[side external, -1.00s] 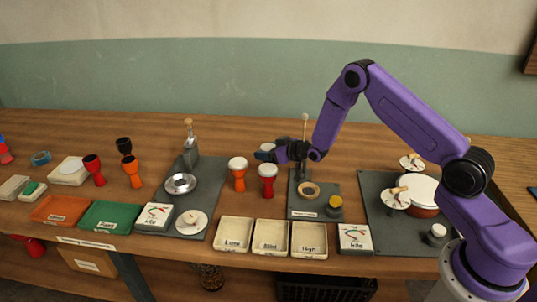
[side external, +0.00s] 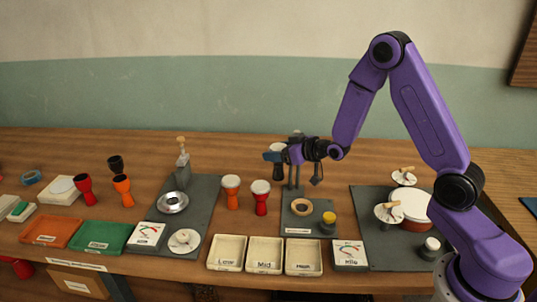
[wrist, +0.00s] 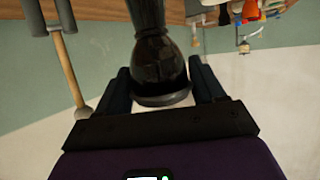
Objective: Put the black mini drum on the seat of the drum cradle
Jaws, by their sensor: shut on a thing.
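My gripper (side external: 271,156) is shut on the black mini drum (side external: 277,168) and holds it up in the air behind the middle grey board. In the wrist view the drum's glossy black body (wrist: 155,60) sits between the two fingers, its pale head nearest the palm. In the side view its white head shows just above the fingers, so the drum looks roughly upright. A tan ring (side external: 301,206) on the middle board and a silver dish (side external: 172,202) on the left board both look seat-like; I cannot tell for sure which is the drum cradle's seat.
An orange drum (side external: 232,194) and a red drum (side external: 261,199) stand left of the middle board. A yellow-topped knob (side external: 328,221) and thin posts rise from that board. A mallet (wrist: 72,85) shows beside the gripper. Three cream trays (side external: 265,253) line the front.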

